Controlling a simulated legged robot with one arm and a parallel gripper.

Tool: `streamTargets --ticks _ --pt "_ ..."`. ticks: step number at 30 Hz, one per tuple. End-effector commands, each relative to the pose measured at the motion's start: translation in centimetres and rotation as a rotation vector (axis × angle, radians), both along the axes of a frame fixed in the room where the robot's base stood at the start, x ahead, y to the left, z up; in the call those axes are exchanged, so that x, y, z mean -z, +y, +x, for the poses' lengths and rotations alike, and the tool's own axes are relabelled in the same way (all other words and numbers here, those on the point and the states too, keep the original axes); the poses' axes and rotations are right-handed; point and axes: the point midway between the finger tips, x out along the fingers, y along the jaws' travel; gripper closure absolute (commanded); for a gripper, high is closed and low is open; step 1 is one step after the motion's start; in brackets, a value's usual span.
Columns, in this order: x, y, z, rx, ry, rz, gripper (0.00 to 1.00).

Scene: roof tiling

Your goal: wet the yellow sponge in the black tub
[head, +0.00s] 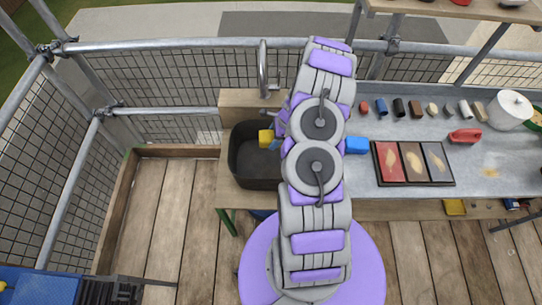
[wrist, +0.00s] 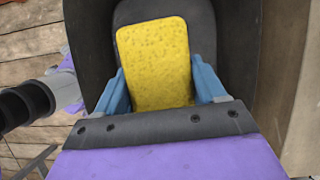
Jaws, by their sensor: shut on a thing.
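The yellow sponge (wrist: 155,62) is held between the blue fingers of my gripper (wrist: 160,85) in the wrist view. In the head view the sponge (head: 266,138) shows as a small yellow block over the right part of the black tub (head: 244,178). The tub (wrist: 218,30) also shows behind the sponge in the wrist view. My gripper (head: 275,142) is partly hidden by my arm in the head view. I cannot tell whether the sponge touches the tub's floor or whether there is water in it.
A curved metal tap (head: 263,68) stands behind the tub. On the grey bench right of my arm are a blue block (head: 356,146), a tray with three coloured panels (head: 413,163), a red-handled tool (head: 465,136), a white pot (head: 510,109) and a row of small items.

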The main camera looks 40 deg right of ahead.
Motion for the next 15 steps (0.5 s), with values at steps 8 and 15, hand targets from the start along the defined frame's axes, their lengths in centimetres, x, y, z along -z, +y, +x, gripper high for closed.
streamTargets --ticks 8,15 --pt "-0.1 0.0 0.0 0.000 0.000 0.000 0.55" --pt "-1.7 0.0 0.0 0.000 0.000 0.000 0.55"
